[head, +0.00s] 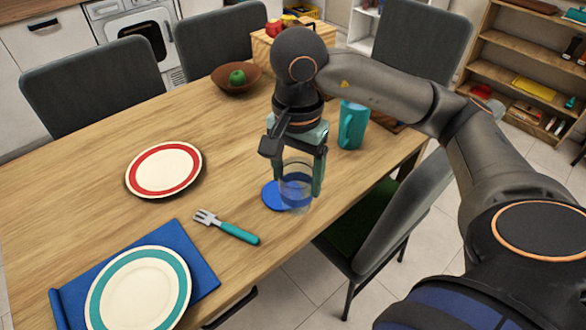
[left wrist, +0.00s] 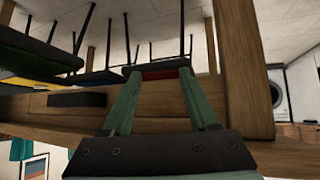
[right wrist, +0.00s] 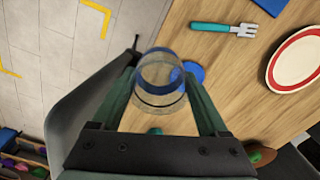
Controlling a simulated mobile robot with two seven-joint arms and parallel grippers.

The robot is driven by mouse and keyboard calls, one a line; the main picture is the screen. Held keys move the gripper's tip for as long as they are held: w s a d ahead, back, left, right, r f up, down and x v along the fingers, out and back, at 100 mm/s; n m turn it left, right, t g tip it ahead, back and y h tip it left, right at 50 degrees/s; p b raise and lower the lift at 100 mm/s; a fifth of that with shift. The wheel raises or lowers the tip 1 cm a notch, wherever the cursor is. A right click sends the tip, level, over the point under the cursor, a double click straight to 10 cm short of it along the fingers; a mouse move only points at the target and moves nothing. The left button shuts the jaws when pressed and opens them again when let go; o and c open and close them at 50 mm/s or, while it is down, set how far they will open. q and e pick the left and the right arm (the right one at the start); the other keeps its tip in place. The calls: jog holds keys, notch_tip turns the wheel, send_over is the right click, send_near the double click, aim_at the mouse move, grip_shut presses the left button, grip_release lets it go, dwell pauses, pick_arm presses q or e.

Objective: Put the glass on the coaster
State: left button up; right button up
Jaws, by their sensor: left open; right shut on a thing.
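The clear glass (head: 296,190) is in my right gripper (head: 299,178), whose fingers are shut on its two sides. It looks roughly upright. In the head view its lower part overlaps the right part of the round blue coaster (head: 271,196) on the table. In the right wrist view the glass (right wrist: 160,88) is between the fingers, and the coaster (right wrist: 194,72) shows partly behind it, to the right. The glass appears off-centre from the coaster; I cannot tell its exact height. My left gripper (left wrist: 158,75) is open and empty in the left wrist view, apparently below table level.
A teal mug (head: 351,126) stands behind my right gripper. A fork (head: 228,227), a red-rimmed plate (head: 164,169) and a teal-rimmed plate (head: 138,289) on a blue mat lie left. A bowl (head: 237,80) with a green apple is at the back. A chair (head: 385,215) adjoins the near table edge.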

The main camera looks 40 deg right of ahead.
jog(key=shift+s+a+r, duration=0.1)
jog(key=shift+a+r, duration=0.35)
jog(key=w+d+f, duration=0.2)
jog(key=w+f, duration=0.2)
jog(key=w+d+f+p, duration=0.1)
jog(key=w+d+f, duration=0.1)
jog(key=w+f, duration=0.2)
jog(key=w+d+f, duration=0.2)
jog(key=w+f, duration=0.2)
jog(key=f, duration=0.1)
jog(key=shift+w, duration=0.2)
jog(key=shift+f, duration=0.15)
jog(key=o, duration=1.4)
